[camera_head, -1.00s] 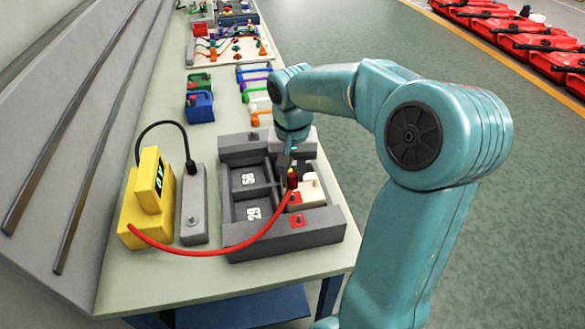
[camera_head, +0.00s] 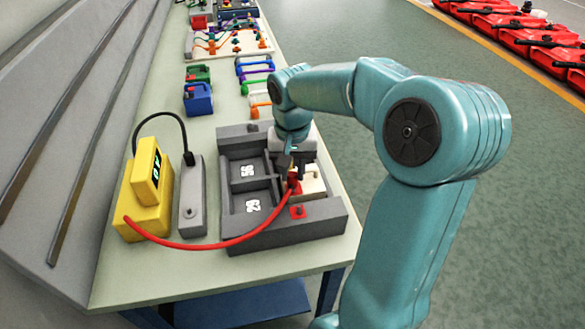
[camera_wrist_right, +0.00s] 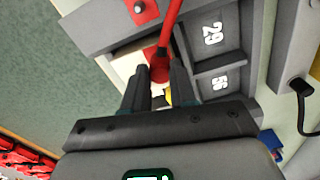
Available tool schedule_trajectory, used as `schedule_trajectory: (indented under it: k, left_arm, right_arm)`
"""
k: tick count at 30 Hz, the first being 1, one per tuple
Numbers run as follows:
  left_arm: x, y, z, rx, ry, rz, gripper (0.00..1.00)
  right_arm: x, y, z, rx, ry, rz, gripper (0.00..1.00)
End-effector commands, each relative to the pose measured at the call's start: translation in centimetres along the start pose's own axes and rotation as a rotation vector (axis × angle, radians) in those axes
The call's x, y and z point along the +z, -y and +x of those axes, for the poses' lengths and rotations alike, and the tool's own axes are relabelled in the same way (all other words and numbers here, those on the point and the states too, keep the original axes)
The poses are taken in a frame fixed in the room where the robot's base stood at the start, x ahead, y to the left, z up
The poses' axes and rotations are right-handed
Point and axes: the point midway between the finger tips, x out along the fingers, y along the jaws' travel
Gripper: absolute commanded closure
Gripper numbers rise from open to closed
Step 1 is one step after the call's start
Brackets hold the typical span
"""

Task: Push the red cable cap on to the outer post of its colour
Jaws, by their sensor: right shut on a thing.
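My right gripper (camera_head: 291,176) points down over the grey tray (camera_head: 285,241) and is shut on the red cable cap (camera_head: 294,187). In the wrist view the cap (camera_wrist_right: 159,70) sits between the two dark fingers (camera_wrist_right: 158,88). A red cable (camera_head: 215,245) runs from the cap to the yellow meter (camera_head: 148,195). The cap is at the farther of two red pads; the gripper and cap mostly hide that pad. I cannot tell whether the cap is seated on a post there. The nearer red pad with its small post (camera_head: 297,212) is bare. My left gripper is not in view.
A cream block (camera_head: 312,182) is close beside the cap in the tray. Numbered compartments lie to the left. A grey bar box (camera_head: 192,205) stands between the meter and tray. Blue (camera_head: 198,98) and green cans and coloured handles are farther back.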

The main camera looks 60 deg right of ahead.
Motion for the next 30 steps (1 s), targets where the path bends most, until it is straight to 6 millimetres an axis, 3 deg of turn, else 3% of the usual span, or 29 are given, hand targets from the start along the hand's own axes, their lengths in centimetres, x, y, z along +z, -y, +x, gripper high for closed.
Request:
schedule_trajectory:
  k: [29, 30]
  left_arm:
    - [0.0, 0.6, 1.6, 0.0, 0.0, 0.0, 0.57]
    - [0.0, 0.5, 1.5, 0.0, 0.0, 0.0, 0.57]
  right_arm:
    - [0.1, 0.0, 2.1, 0.0, 0.001, 0.0, 1.0]
    - [0.1, 0.0, 2.0, 0.0, 0.001, 0.0, 0.64]
